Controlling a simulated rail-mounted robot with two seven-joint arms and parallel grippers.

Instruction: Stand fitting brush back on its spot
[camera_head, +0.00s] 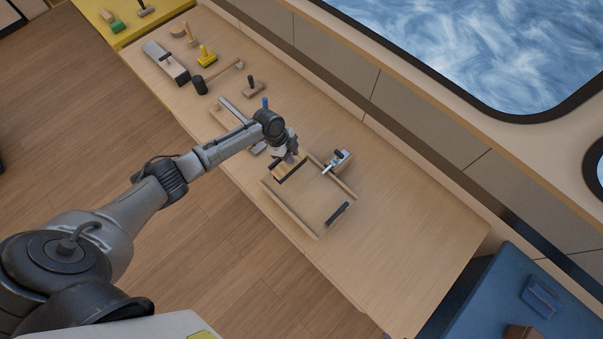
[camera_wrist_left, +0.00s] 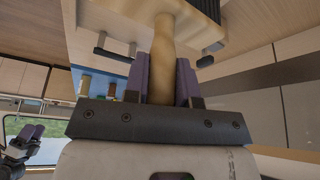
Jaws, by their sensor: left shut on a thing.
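In the left wrist view my left gripper (camera_wrist_left: 163,78) is shut on the round pale wooden handle of the fitting brush (camera_wrist_left: 163,40). The brush head, a wooden block with a dark underside, is at the top of that view, partly cut off. In the head view my left gripper (camera_head: 288,155) is low over the near end of a wooden tray (camera_head: 290,208) with black handles; the brush is largely hidden there, and I cannot tell whether it touches anything. My right gripper (camera_wrist_left: 32,133) shows small at the lower left of the wrist view, its jaws unclear.
A plane-like tool (camera_head: 339,160) stands at the tray's right edge. A mallet (camera_head: 201,84), a yellow tool (camera_head: 207,55) and a long grey tool (camera_head: 166,62) lie farther up the bench (camera_head: 400,240). The bench's lower right is clear. A blue surface (camera_head: 490,300) stands beyond it.

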